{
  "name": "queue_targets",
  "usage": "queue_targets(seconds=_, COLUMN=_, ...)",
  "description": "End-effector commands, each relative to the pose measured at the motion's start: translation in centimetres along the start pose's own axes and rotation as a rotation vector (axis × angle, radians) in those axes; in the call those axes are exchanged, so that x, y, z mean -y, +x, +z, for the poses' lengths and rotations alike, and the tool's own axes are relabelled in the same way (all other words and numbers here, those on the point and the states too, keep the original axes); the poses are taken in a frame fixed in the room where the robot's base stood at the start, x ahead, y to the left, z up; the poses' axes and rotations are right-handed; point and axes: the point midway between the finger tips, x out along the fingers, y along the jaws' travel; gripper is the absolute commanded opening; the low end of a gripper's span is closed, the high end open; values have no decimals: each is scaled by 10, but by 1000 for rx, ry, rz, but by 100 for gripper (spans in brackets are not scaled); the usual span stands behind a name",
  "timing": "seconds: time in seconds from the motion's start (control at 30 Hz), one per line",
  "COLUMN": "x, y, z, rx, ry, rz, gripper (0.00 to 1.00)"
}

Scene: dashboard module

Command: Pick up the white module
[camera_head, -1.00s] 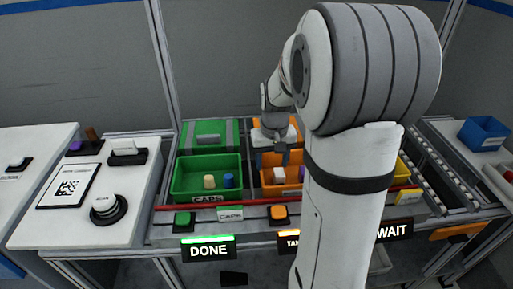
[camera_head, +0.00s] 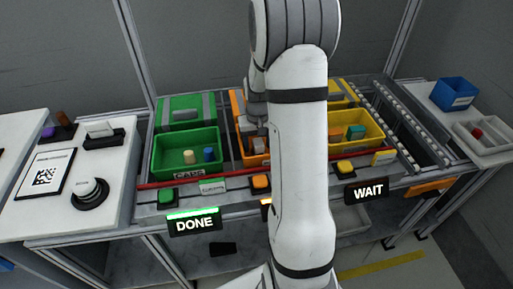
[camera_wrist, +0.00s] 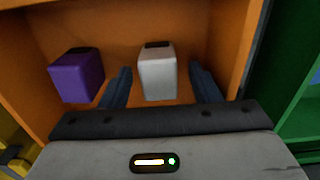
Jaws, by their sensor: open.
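The white module (camera_wrist: 157,78) stands in the orange bin (camera_wrist: 115,28) in the wrist view, with a dark patch on its top. My gripper (camera_wrist: 160,70) is open, its two dark fingers reaching into the bin on either side of the white module, with a gap on each side. A purple module (camera_wrist: 76,77) stands to the left, outside the left finger. In the head view, my arm covers much of the orange bin (camera_head: 255,160), and I cannot make out the white module clearly there.
A green bin (camera_head: 157,152) with a beige and a blue piece stands left of the orange bin. A yellow bin (camera_head: 372,125) with a teal piece stands right of it. Lit DONE (camera_head: 195,222) and WAIT (camera_head: 367,191) signs hang in front. A roller conveyor (camera_head: 400,125) lies at the right.

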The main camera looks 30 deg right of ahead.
Motion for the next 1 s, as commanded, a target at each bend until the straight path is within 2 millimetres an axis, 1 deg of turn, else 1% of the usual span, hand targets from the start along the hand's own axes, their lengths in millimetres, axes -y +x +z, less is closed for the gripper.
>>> queue_targets(seconds=0.2, x=0, y=1, z=0, rx=0, ry=1, rz=0, gripper=56)
queue_targets(seconds=0.8, x=-1, y=0, z=0, rx=0, ry=2, rz=0, gripper=8)
queue_targets(seconds=1.0, x=-1, y=0, z=0, rx=-1, ry=2, rz=0, gripper=7)
